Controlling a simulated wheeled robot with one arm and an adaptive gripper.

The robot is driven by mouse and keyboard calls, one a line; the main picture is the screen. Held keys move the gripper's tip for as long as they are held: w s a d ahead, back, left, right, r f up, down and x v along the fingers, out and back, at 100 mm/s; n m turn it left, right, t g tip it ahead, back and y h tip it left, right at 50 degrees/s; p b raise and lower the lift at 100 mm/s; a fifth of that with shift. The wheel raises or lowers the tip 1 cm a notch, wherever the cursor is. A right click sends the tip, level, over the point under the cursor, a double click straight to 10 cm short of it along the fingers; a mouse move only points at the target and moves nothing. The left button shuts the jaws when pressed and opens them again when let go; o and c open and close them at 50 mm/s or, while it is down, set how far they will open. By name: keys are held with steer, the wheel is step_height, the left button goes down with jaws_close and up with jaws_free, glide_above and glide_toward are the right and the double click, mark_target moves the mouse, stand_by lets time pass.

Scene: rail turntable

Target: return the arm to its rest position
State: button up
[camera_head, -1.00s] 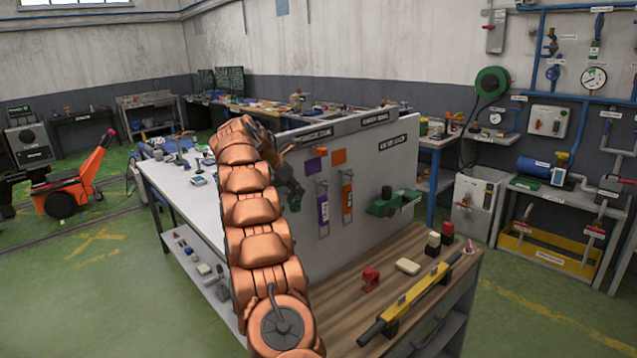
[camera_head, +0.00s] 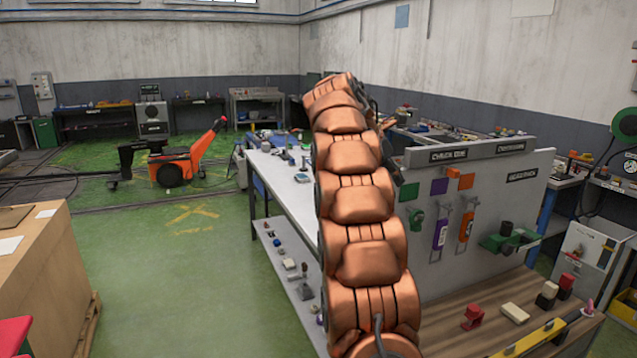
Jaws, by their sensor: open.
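My copper-coloured arm (camera_head: 360,215) rises from the bottom of the head view and leans slightly left at its top. My gripper (camera_head: 391,165) shows only as a dark part behind the arm's right edge; it is open, and its fingertips are mostly hidden. I see nothing held in it. It appears in front of the left end of the grey tool panel (camera_head: 480,215), but I cannot tell the gap between them.
A white table (camera_head: 285,185) lies behind my arm. Green floor (camera_head: 190,270) is open at left, between a wooden box (camera_head: 35,270) and the table.

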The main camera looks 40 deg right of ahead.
steer(key=d+f, duration=0.4)
steer(key=d, duration=0.4)
steer(key=a+f+m+t+y, duration=0.15)
steer(key=a+m, duration=0.25)
steer(key=a, duration=2)
steer(key=s+a+f+m+y, duration=0.1)
steer(key=s+a+f+m, duration=0.15)
steer(key=a, duration=0.35)
steer(key=s+a+f+m+y+b, duration=0.1)
steer(key=s+a+f, duration=0.2)
steer(key=s+a, duration=0.15)
steer(key=s+a+f+m+y, duration=0.1)
steer(key=s+a+f, duration=0.2)
steer(key=a, duration=0.4)
steer(key=s+a+f+m+g+y, duration=0.1)
steer(key=s+a+f+m, duration=0.2)
steer(key=s, duration=0.6)
steer(key=s+a+f+m+g+y, duration=0.1)
steer(key=s+a+f+m+y, duration=0.1)
steer(key=s+a+f, duration=0.5)
steer(key=shift+s+a+f+m+b, duration=0.4)
steer(key=shift+s+a+m, duration=0.35)
steer(key=shift+s, duration=0.45)
